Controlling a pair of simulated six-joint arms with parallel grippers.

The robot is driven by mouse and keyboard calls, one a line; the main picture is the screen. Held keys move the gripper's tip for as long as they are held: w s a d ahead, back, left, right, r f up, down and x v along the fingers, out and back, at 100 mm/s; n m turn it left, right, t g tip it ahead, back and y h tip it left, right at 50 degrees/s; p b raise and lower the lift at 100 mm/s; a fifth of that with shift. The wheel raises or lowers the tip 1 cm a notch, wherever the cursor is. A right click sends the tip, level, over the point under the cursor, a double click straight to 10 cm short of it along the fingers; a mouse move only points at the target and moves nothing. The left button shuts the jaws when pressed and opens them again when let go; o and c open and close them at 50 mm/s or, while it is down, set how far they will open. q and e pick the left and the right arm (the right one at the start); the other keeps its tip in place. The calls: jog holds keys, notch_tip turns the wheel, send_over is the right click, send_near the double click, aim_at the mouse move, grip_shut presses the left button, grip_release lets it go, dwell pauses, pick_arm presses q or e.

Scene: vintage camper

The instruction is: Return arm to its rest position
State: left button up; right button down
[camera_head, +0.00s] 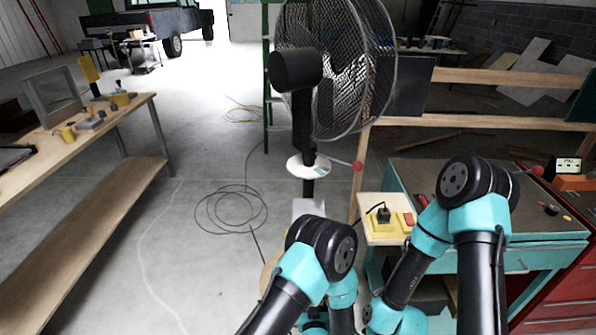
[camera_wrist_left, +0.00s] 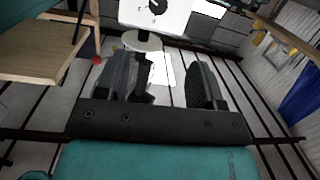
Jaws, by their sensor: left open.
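My left arm (camera_head: 320,250) comes in from the bottom of the head view, black and teal, with its elbow bent and its forearm pointing down. Its gripper is hidden there. In the left wrist view my left gripper (camera_wrist_left: 168,82) has its two black fingers apart, with nothing between them. My right arm (camera_head: 475,200) stands at the right with its elbow raised. Its forearm slopes down to the lower left, and its gripper does not show.
A large fan (camera_head: 335,65) stands ahead of the arms. A yellow switch box (camera_head: 385,220) with a black plug and red switch sits on a wooden board right of the fan. A teal workbench (camera_head: 440,185) is at the right. A cable (camera_head: 232,208) lies coiled on open floor.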

pick_arm(q)
jog(key=a+f+n+g+h, duration=0.15)
jog(key=a+g, duration=0.25)
jog(key=a, duration=0.4)
jog(key=a+f+m+g, duration=0.1)
jog(key=a+f+g, duration=0.25)
jog(key=a, duration=0.35)
jog(key=s+a+r+g+h, duration=0.1)
jog(key=s+a+g+h, duration=0.1)
jog(key=s+a+g, duration=0.6)
jog(key=s+a, duration=0.5)
jog(key=a, duration=0.1)
jog(key=shift+s+a+n, duration=0.15)
jog(key=shift+s+n, duration=0.2)
jog(key=shift+s, duration=0.05)
